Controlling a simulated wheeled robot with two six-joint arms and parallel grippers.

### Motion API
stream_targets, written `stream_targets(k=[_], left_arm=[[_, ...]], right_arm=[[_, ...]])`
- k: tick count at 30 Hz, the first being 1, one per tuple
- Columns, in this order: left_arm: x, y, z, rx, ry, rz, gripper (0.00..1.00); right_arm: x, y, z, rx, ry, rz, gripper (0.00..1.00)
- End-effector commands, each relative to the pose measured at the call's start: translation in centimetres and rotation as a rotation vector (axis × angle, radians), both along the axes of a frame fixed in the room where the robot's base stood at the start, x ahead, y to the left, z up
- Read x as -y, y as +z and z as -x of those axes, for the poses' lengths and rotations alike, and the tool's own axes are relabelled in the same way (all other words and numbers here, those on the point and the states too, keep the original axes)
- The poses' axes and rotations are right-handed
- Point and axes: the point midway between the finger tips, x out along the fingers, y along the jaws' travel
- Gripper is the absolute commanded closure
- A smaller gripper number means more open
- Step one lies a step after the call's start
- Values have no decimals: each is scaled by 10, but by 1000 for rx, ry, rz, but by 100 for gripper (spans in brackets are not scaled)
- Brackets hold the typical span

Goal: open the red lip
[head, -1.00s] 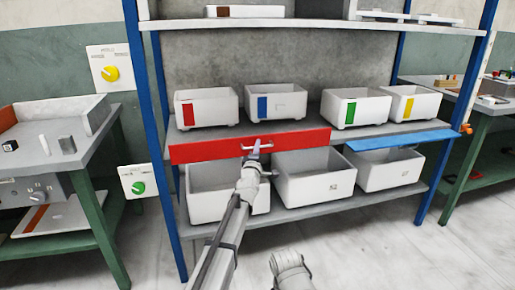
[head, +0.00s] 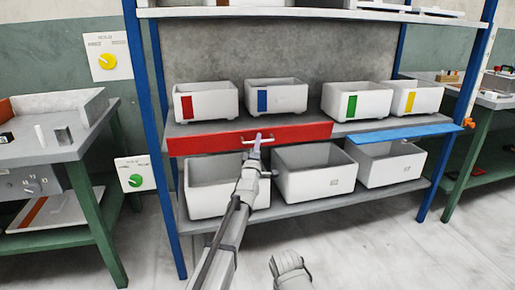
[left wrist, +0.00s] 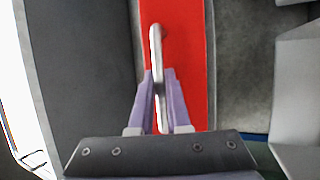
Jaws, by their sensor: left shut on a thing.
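The red lip (head: 205,143) is a long red panel along the front edge of the middle shelf, its face toward me. A pale bar handle (head: 247,140) sits near its middle. My left gripper (head: 257,139) reaches up to the handle and is shut on it. In the left wrist view, the two purple fingers (left wrist: 159,72) stand either side of the light handle bar (left wrist: 155,42), in front of the red lip (left wrist: 183,30).
A blue lip (head: 402,136) sticks out on the right of the same shelf. White bins with coloured labels stand above, such as the red-labelled bin (head: 212,101). Larger white bins (head: 315,180) stand below the red lip. A green-legged bench (head: 85,150) is at left.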

Motion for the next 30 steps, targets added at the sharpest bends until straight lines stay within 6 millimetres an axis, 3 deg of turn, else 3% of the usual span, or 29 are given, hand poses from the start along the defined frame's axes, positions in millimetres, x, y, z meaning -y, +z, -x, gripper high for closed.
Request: stream_targets(k=[1, 12, 21, 30], left_arm=[[1, -14, 2, 35, 0, -11, 100], [4, -25, 9, 279, 0, -91, 100], [4, -27, 13, 390, 0, -127, 100], [4, -26, 14, 417, 1, -135, 100]], right_arm=[[0, -21, 0, 0, -3, 0, 50], [0, -76, 0, 2, -18, 0, 50], [0, -97, 0, 4, -18, 0, 50], [0, -100, 0, 4, -17, 0, 50]])
